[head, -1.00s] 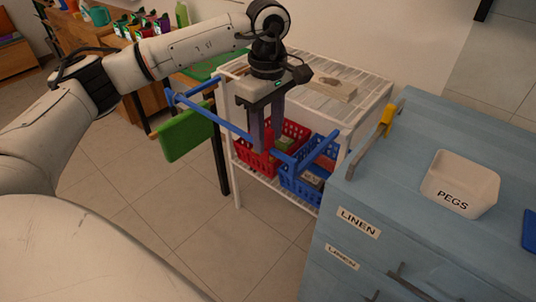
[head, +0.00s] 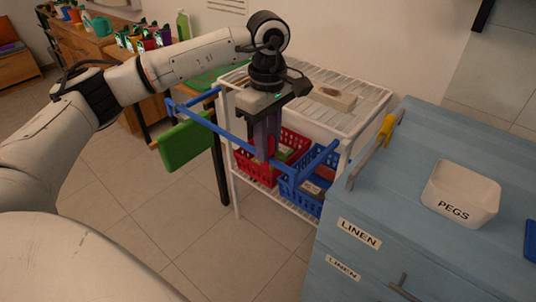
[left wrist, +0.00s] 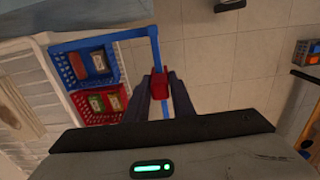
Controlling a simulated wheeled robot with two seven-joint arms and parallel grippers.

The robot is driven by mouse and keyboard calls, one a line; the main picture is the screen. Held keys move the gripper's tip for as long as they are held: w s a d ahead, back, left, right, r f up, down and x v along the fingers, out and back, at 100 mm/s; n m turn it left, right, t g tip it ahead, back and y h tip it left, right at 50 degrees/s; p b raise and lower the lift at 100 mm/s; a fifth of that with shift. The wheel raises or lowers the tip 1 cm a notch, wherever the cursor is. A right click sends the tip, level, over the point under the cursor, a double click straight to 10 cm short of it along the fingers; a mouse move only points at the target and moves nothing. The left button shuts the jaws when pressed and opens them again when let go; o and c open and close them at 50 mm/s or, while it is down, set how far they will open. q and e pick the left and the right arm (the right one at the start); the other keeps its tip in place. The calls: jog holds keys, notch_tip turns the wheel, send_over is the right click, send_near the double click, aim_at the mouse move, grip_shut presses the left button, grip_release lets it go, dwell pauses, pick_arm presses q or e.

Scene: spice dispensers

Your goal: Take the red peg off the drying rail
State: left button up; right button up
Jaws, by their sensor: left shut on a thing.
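The red peg (left wrist: 181,94) shows in the left wrist view between my fingertips, at the blue drying rail (left wrist: 153,46). My left gripper (left wrist: 164,82) is shut on it, pointing down at the rail. In the head view my left gripper (head: 266,152) is at the front bar of the blue rail (head: 226,131), in front of the white shelf. There the peg is hard to tell from the red basket behind. Whether the peg is clear of the bar cannot be told. My right gripper is out of view.
A white rack (head: 350,112) stands behind the rail, holding a red basket (head: 243,163) and a blue basket (head: 300,193). A blue cabinet (head: 420,150) stands right, with a white PEGS bin (head: 461,190) and a yellow peg (head: 388,127) on a bar. A green cloth (head: 184,142) hangs left.

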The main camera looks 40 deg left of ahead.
pick_arm(q)
jog(key=shift+r+p, duration=2)
jog(key=shift+r, duration=1.1)
jog(key=shift+d+f, duration=0.1)
